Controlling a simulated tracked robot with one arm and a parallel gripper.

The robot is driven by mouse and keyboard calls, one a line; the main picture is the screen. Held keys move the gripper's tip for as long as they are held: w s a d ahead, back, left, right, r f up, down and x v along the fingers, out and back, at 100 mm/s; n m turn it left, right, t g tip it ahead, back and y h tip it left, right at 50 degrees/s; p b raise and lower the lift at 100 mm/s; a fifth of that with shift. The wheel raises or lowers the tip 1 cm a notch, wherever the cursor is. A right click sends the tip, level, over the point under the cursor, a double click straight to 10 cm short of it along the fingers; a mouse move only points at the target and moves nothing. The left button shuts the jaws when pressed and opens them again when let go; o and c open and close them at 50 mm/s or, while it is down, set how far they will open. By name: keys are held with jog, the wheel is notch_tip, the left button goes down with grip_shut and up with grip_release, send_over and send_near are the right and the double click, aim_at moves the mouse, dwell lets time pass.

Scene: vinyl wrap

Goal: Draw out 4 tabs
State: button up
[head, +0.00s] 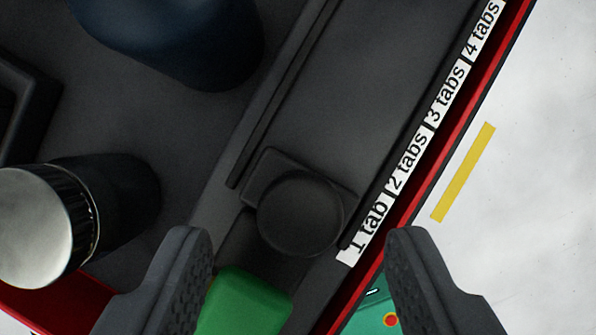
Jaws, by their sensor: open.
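A black slider with a round knob (300,214) sits in a dark track (350,90) that runs diagonally up to the right. White labels along the track's right side read "1 tab" (365,228), "2 tabs" (409,160), "3 tabs" (446,92) and "4 tabs" (482,28). The knob is beside the "1 tab" label, at the track's lower end. My gripper (297,245) is open, with one finger on each side at the bottom of the view. The knob shows between and slightly above the fingertips, and I cannot tell the height gap. A green piece (246,303) shows between the fingers.
A silver-topped black knob (35,227) stands at the left. A dark blue rounded object (175,35) is at the top left. A red edge (437,160) borders the labels, with a pale surface and yellow strip (463,172) beyond. A teal item (372,308) lies at the bottom.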

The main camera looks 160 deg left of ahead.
aim_at(300, 205)
jog(key=shift+x, duration=1.2)
